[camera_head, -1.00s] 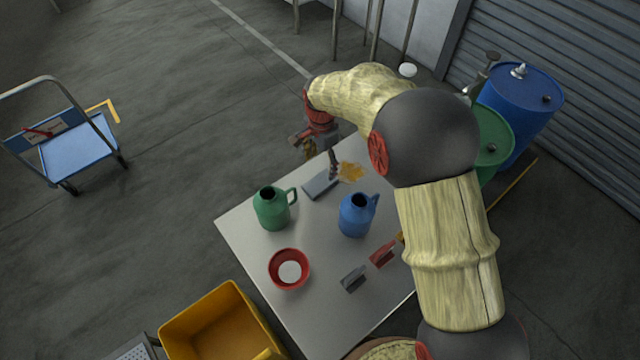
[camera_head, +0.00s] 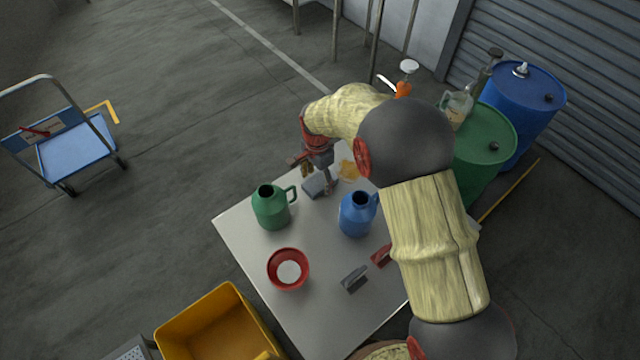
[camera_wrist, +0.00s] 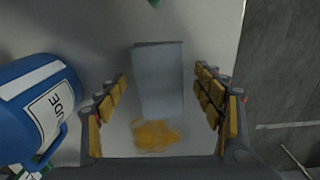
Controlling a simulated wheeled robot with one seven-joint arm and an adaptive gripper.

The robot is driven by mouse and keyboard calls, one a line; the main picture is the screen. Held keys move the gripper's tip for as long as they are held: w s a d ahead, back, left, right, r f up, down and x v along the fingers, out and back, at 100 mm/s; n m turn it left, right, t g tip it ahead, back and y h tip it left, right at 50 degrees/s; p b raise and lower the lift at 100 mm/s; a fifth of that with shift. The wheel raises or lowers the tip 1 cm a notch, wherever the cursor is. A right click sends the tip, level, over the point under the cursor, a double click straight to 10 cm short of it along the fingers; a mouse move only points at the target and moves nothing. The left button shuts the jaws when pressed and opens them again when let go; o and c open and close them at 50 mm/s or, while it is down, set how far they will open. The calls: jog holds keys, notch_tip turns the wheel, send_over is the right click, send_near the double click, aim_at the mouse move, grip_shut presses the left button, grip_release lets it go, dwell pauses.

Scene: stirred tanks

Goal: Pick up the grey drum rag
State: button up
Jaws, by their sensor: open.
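The grey drum rag (camera_head: 314,184) lies flat on the table near its far edge, between the green jug (camera_head: 271,207) and an orange-yellow spill. In the wrist view the rag (camera_wrist: 159,75) is a folded grey rectangle lying between the two finger pads. My gripper (camera_head: 327,188) is over the rag, partly hiding it in the head view. In the wrist view my gripper (camera_wrist: 163,108) is open, with one finger on each side of the rag and a gap on both sides. I cannot tell its exact height above the table.
The spill (camera_wrist: 156,136) lies next to the rag. A blue jug (camera_head: 357,214) stands close by. A red bowl (camera_head: 288,269), a grey clip-like item (camera_head: 354,278) and a red one (camera_head: 381,256) are nearer the front. A yellow bin (camera_head: 217,328) stands beside the table (camera_head: 321,313).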

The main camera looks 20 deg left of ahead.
aim_at(318, 182)
jog(key=shift+c, duration=0.9)
jog(key=c, duration=1)
jog(key=shift+o, duration=0.2)
notch_tip(318, 182, up, 10)
jog(key=p, duration=0.2)
jog(key=shift+p, duration=0.3)
jog(key=o, duration=0.5)
jog(key=c, duration=0.5)
jog(key=shift+r, duration=0.1)
